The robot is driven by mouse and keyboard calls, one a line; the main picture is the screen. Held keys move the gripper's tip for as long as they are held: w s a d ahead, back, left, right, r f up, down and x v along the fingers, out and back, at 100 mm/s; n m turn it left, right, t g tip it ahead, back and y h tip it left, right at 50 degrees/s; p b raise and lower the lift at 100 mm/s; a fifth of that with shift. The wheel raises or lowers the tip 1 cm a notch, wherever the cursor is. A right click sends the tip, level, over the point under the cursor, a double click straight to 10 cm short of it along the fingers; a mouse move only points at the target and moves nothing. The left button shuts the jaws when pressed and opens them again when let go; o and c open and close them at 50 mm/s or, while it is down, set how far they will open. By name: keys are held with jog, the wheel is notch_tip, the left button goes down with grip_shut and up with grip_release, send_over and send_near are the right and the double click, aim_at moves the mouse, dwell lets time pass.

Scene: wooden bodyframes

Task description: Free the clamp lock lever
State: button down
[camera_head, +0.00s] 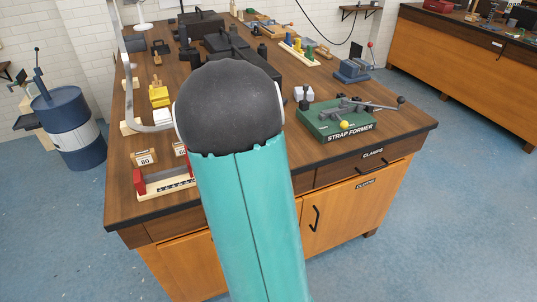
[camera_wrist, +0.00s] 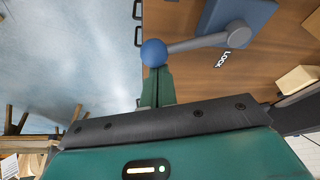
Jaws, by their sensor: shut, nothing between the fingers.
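In the head view, my teal arm covers the middle of the bench, and my gripper is hidden.
On the bench (camera_head: 400,138), a green strap former (camera_head: 338,120) with levers stands at the right, and a blue vise (camera_head: 352,70) behind it. A red and cream rack (camera_head: 163,184) and wooden blocks (camera_head: 144,159) stand at the left. A blue drum (camera_head: 68,125) stands on the floor.

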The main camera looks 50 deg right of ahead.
jog(key=shift+a+m, duration=0.3)
jog(key=shift+a, duration=0.05)
jog(key=shift+w+a, duration=0.1)
jog(key=shift+a, duration=0.35)
jog(key=shift+s+d+r, duration=0.1)
jog(key=shift+s+d, duration=0.1)
jog(key=shift+d, duration=0.35)
jog(key=d, duration=0.1)
jog(key=d+r, duration=0.1)
jog(key=shift+s+d+r, duration=0.15)
jog(key=shift+s+d, duration=0.15)
jog(key=shift+s, duration=0.05)
jog(key=v, duration=0.9)
jog(key=shift+a, duration=0.15)
jog(key=shift+w+r, duration=0.1)
jog(key=shift+w, duration=0.1)
